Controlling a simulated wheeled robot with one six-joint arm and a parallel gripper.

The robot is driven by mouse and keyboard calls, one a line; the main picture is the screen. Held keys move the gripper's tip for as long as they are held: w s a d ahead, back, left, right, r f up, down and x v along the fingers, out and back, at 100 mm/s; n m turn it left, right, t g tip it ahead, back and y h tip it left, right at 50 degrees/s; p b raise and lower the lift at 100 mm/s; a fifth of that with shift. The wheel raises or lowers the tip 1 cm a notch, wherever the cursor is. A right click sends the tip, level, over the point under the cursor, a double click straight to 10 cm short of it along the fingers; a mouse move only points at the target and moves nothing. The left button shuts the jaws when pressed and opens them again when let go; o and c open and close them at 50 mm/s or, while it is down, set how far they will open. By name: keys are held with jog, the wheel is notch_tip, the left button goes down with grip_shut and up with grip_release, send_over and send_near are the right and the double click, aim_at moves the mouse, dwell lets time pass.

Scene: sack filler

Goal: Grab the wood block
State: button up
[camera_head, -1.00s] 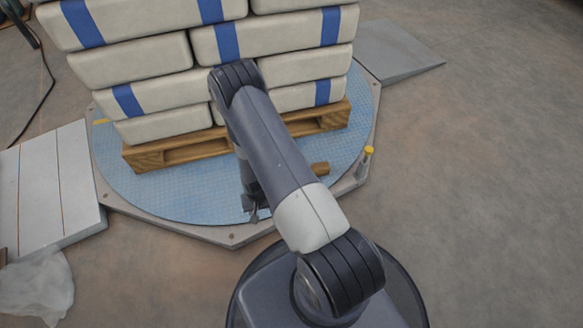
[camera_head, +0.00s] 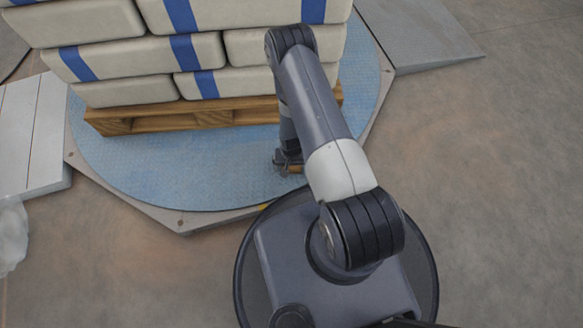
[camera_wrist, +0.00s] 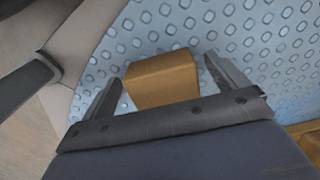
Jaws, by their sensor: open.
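The wood block (camera_wrist: 163,82) is orange-brown and lies on the blue studded turntable plate (camera_wrist: 150,35). In the wrist view it shows between the two fingers of my gripper (camera_wrist: 164,74), nearer the left finger, with a wider gap on the right. My gripper is open; no contact with the block is seen. The block's near part is hidden behind the gripper body. In the head view my gripper (camera_head: 287,163) is low over the plate, and only a small brown piece of the block (camera_head: 296,169) shows beside it.
A wooden pallet (camera_head: 215,117) stacked with cream, blue-banded sacks (camera_head: 140,57) stands on the turntable behind my gripper. A grey ramp (camera_head: 420,35) lies at the back right and a pale panel (camera_head: 30,130) at the left. Bare floor is open at the right.

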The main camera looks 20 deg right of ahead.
jog(key=shift+f, duration=0.2)
jog(key=c, duration=1.1)
jog(key=shift+o, duration=0.2)
jog(key=shift+r, duration=0.1)
